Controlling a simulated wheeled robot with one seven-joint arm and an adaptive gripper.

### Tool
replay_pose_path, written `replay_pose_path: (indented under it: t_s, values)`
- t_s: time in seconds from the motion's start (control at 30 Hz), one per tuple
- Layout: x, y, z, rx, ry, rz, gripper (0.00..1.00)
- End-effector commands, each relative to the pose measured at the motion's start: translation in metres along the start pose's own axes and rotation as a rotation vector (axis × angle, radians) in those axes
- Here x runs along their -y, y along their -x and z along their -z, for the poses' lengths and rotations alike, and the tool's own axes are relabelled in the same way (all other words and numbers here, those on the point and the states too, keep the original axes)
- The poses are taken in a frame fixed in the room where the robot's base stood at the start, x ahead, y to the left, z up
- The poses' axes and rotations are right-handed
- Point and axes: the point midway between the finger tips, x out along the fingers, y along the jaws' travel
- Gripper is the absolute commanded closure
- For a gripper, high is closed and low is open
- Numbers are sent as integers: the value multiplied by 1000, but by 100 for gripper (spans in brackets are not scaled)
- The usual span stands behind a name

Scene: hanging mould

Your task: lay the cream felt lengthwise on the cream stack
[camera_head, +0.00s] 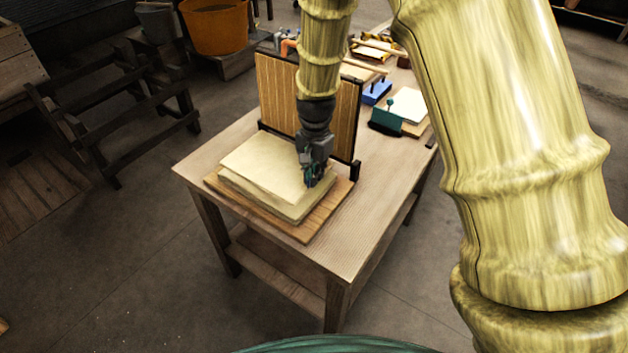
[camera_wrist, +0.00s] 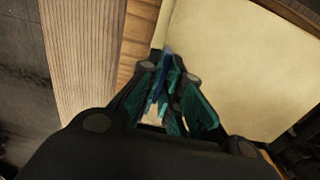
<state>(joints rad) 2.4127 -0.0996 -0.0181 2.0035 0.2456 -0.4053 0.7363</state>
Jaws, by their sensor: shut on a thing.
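The cream felt (camera_head: 260,163) lies flat as the top sheet on the cream stack (camera_head: 262,204), and its edges run roughly along those of the stack. My gripper (camera_head: 311,182) points down at the right edge of the stack. In the wrist view its teal fingertips (camera_wrist: 168,56) are close together at a corner of the cream felt (camera_wrist: 240,60). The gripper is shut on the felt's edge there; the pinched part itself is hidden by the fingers.
The stack rests on a wooden board (camera_head: 306,232) on a wooden table (camera_head: 345,240). An upright slatted wooden panel (camera_head: 277,92) stands just behind the stack. A teal tool (camera_head: 386,121) and a blue block (camera_head: 376,93) are farther back. The table's front corner is bare.

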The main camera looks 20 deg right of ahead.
Motion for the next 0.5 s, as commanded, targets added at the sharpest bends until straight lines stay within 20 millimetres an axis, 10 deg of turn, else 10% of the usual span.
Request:
replay_pose_path:
  t_s: [0.5]
  values:
    - [0, -34, 0, -1, 0, 1, 100]
